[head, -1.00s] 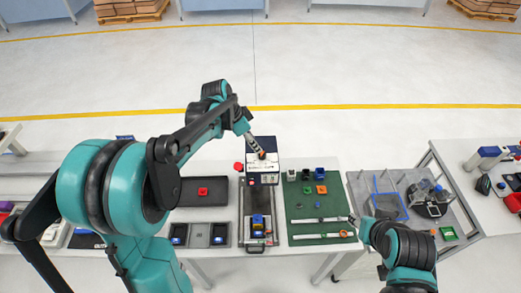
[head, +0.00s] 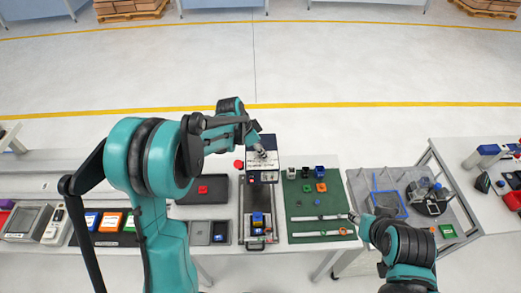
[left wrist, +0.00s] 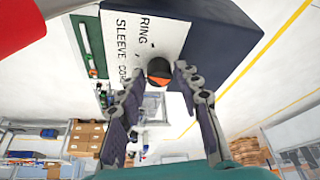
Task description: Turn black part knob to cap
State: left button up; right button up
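The black knob (left wrist: 158,68) with an orange mark sits on a white panel (left wrist: 140,32) of a dark blue box (left wrist: 222,35) in the left wrist view. The panel reads RING, SLEEVE and a third word partly hidden by a finger. My left gripper (left wrist: 160,84) is open, its fingers on either side of the knob with gaps visible; contact cannot be told. In the head view my left gripper (head: 262,153) is over the box (head: 268,142) and hides the knob. My right gripper (head: 354,216) is near the green mat's right edge; its fingers are too small to read.
A green mat (head: 330,228) with small coloured parts and white rails lies right of the box. A black tray (head: 187,191) with a red part lies left. A red button (head: 239,164) is beside the box. A fixture (head: 257,228) stands in front.

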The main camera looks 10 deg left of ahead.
pick_arm(q)
grip_shut()
jog(key=n+b, duration=0.2)
jog(key=n, duration=0.1)
jog(key=shift+s+d+f+t+y, duration=0.1)
jog(key=shift+t+y, duration=0.3)
jog(key=n+b, duration=0.1)
jog(key=n, duration=0.1)
jog(key=n+y+b, duration=0.1)
jog(key=n, duration=0.1)
jog(key=shift+d+n+t+y, duration=0.15)
jog(key=shift+n+t+y, duration=0.15)
jog(key=shift+t, duration=0.1)
jog(key=n+y+b, duration=0.2)
jog(key=n, duration=0.3)
jog(key=shift+d, duration=0.15)
jog(key=n+y, duration=0.1)
jog(key=n, duration=0.1)
jog(key=n+g+b, duration=0.1)
jog(key=n, duration=0.2)
jog(key=shift+y, duration=0.4)
jog(key=shift+n, duration=0.3)
